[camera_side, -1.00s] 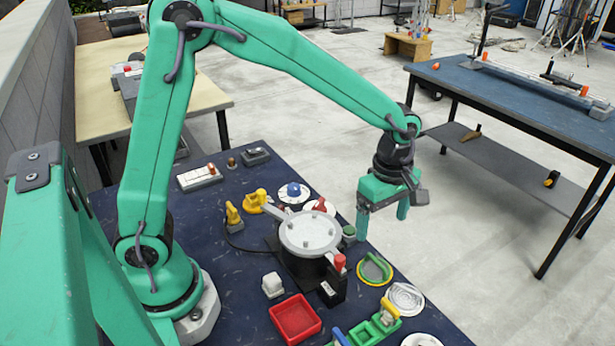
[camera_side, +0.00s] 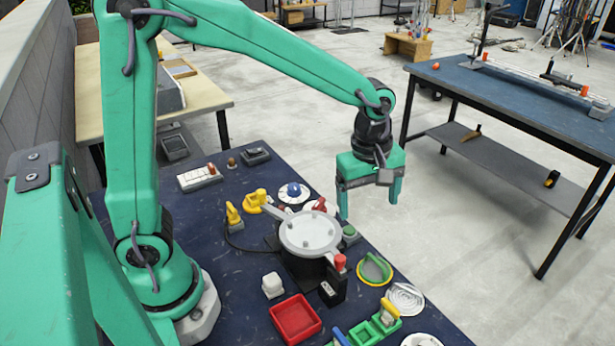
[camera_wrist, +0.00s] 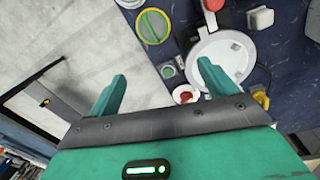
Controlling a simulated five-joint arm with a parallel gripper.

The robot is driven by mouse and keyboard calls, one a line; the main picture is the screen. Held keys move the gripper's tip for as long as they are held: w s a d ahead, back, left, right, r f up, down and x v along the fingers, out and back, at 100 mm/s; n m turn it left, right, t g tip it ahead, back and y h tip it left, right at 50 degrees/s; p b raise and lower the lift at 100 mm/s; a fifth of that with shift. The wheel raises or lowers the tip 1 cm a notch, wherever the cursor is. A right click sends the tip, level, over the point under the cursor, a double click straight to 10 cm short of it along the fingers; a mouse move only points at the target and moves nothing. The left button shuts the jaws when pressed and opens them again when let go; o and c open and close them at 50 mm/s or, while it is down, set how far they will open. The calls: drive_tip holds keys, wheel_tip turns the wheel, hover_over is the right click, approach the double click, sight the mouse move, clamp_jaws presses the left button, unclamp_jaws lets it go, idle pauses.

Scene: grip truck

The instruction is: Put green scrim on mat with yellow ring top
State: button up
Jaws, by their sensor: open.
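A round mat with a yellow ring (camera_side: 361,277) lies on the dark blue table, right of the turntable. A green piece (camera_side: 375,267) shows inside the ring; I cannot tell whether it is a standing scrim or the mat's own top. In the wrist view the yellow-ringed mat (camera_wrist: 140,32) is at the top, with a green strip (camera_wrist: 154,26) across its middle. My gripper (camera_side: 370,198) is open and empty, raised above the table's far right edge, behind the mat. In the wrist view my gripper's (camera_wrist: 161,72) two green fingers stand wide apart.
A round grey turntable (camera_side: 310,230) with a red-tipped arm stands in mid-table. A green button box (camera_side: 349,234) sits beside it. A red tray (camera_side: 296,318), green blocks (camera_side: 365,334) and a white spiral disc (camera_side: 404,298) lie nearer. Yellow pieces (camera_side: 257,202) stand behind left.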

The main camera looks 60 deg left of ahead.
drive_tip(key=s+a+r+m+t, duration=0.2)
drive_tip(key=s+a+r+m, duration=0.2)
drive_tip(key=s+m, duration=0.3)
drive_tip(key=s+a+r+m+t, duration=0.2)
drive_tip(key=s+a+r+m, duration=0.2)
drive_tip(key=s+m, duration=0.4)
drive_tip(key=shift+s+a+t, duration=0.3)
drive_tip(key=shift+a+t, duration=0.1)
drive_tip(key=shift+a, duration=0.4)
drive_tip(key=shift+c, duration=0.4)
